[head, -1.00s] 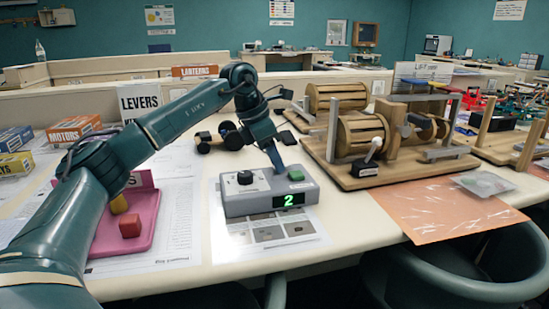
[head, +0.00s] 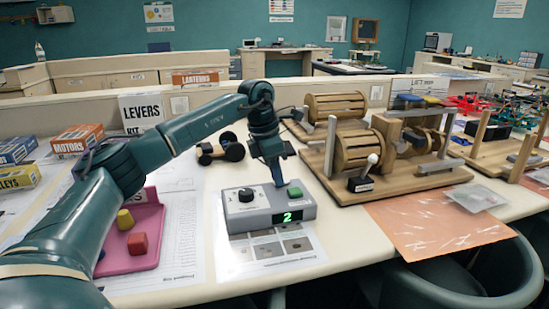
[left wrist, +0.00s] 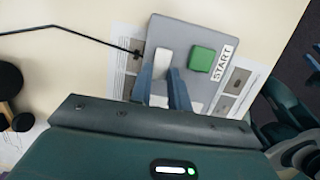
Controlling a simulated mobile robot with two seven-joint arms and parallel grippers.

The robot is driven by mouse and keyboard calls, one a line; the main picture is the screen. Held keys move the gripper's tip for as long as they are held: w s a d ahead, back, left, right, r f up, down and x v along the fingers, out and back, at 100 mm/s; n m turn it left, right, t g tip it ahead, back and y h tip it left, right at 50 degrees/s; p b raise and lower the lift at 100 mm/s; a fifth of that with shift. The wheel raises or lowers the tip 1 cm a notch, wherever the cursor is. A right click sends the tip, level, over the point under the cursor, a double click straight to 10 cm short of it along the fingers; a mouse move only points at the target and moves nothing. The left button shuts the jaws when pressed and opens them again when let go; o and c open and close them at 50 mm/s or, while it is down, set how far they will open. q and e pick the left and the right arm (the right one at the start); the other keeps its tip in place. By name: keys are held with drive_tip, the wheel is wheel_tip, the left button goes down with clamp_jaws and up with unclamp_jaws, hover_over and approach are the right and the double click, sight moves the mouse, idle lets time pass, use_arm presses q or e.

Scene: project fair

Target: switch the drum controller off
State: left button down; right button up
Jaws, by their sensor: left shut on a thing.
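The drum controller (head: 300,213) is a grey box on the table with a black knob (head: 246,195), a green button (head: 294,192) and a display (head: 292,216) showing a green 2. My left gripper (head: 278,180) points down at its top, between knob and button. In the left wrist view, the green button (left wrist: 202,59) is beside the word START. There the left gripper (left wrist: 161,85) has its blue fingers either side of a pale, lever-like part (left wrist: 161,84), shut on it. The fingers hide its base. The right gripper is not in view.
A wooden drum machine (head: 357,142) with a white-tipped lever box (head: 362,183) stands just right. A pink tray (head: 150,225) with blocks is left, a black-wheeled piece (head: 221,149) behind. An orange sheet (head: 430,225) lies front right. A cable (left wrist: 70,30) runs to the controller.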

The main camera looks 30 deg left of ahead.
use_arm(q)
drive_tip(key=shift+w+d+r+p, duration=0.1)
drive_tip(key=shift+r+p, duration=0.35)
drive_tip(key=shift+p, duration=0.2)
drive_tip(key=shift+g+y+p, duration=0.4)
drive_tip(key=shift+g+p, duration=0.1)
drive_tip(key=shift+p, duration=0.2)
drive_tip(key=p, duration=0.2)
drive_tip(key=shift+w+d+g+y+p, duration=0.15)
drive_tip(key=shift+g+y+p, duration=0.15)
drive_tip(key=shift+g+y, duration=0.1)
drive_tip(key=shift+w+f+g+p, duration=0.15)
drive_tip(key=shift+g+p, duration=0.15)
drive_tip(key=shift+p, duration=0.25)
drive_tip(key=shift+f+y, duration=0.15)
drive_tip(key=shift+y, duration=0.15)
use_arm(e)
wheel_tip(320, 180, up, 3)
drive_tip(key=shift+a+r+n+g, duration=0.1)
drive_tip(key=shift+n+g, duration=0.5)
